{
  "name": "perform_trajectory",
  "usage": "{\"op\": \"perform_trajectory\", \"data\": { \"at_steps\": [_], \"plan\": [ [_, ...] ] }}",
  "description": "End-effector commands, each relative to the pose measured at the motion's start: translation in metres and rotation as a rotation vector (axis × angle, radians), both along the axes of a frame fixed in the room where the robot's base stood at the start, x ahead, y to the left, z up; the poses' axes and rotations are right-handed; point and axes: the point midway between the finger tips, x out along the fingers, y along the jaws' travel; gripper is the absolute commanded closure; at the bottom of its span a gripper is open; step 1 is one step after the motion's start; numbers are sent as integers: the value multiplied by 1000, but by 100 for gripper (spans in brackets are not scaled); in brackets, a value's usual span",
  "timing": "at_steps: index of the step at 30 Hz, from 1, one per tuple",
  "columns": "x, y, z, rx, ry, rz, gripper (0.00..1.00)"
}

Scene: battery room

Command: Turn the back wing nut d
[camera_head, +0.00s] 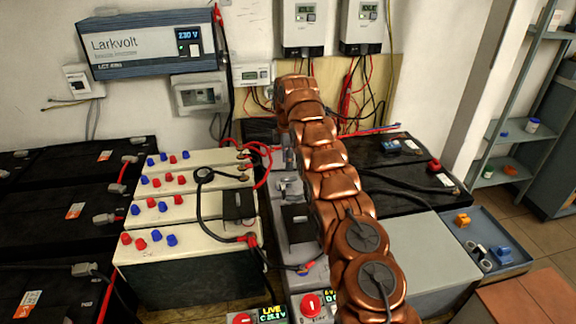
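My copper-coloured segmented arm rises from the lower right to the top middle and bends over there. Its end is hidden behind its own links, so I cannot make out my gripper or its fingers. Cream-topped batteries (175,238) stand in a row left of the arm, with red and blue caps on top. Small terminal fittings (243,155) with red cables sit at the back right of this row. Another grey-topped battery (283,235) stands partly behind the arm. I cannot tell which small fitting is the back wing nut d; it is too small or hidden.
Black batteries (35,240) fill the left, and a black battery (405,165) stands right of the arm. A Larkvolt unit (150,47) hangs on the wall. A blue tray (480,215) with small parts lies at the right. Loose cables (202,210) cross the battery tops.

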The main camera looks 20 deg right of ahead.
Motion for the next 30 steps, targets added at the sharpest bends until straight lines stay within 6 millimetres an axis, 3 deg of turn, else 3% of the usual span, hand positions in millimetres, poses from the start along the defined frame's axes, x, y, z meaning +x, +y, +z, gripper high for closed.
{"op": "perform_trajectory", "data": {
  "at_steps": [24, 30],
  "plan": [
    [-1, 0, 8, -1, 2, -2, 62],
    [-7, 4, 25, -11, 7, -43, 62]
  ]
}}
